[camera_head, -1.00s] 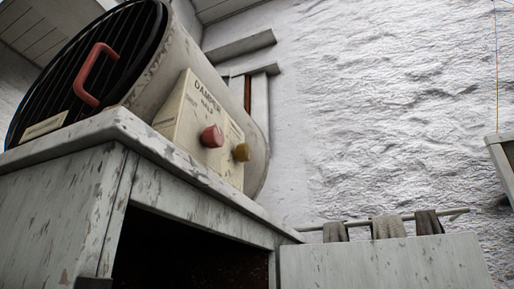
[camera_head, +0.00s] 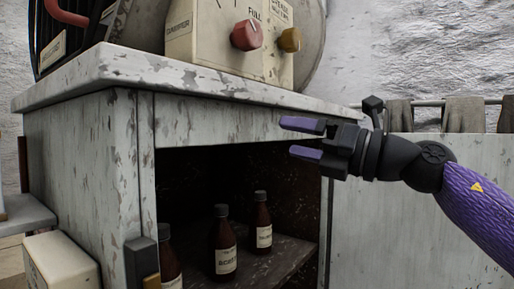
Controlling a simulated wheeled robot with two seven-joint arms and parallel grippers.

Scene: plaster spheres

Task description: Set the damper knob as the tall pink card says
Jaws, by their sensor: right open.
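A cream panel (camera_head: 205,45) with the word DAMPER on its side stands on the worn cabinet, against a big drum. A red knob (camera_head: 246,35) and a mustard knob (camera_head: 288,39) stick out of its face. The word FULL shows above the red knob; the upper part of the face is cut off. The red knob's exact setting is hard to read. My right gripper (camera_head: 300,138) is open and empty, pointing left, in front of the cabinet's top edge, below and right of the knobs and apart from them. No pink card shows. My left gripper is not in view.
The cabinet top (camera_head: 150,72) juts out below the panel. The cabinet is open, with several brown bottles (camera_head: 222,250) inside. Its pale door (camera_head: 410,220) stands open at the right, below hanging cloths (camera_head: 462,114). A cream box (camera_head: 62,265) is at lower left.

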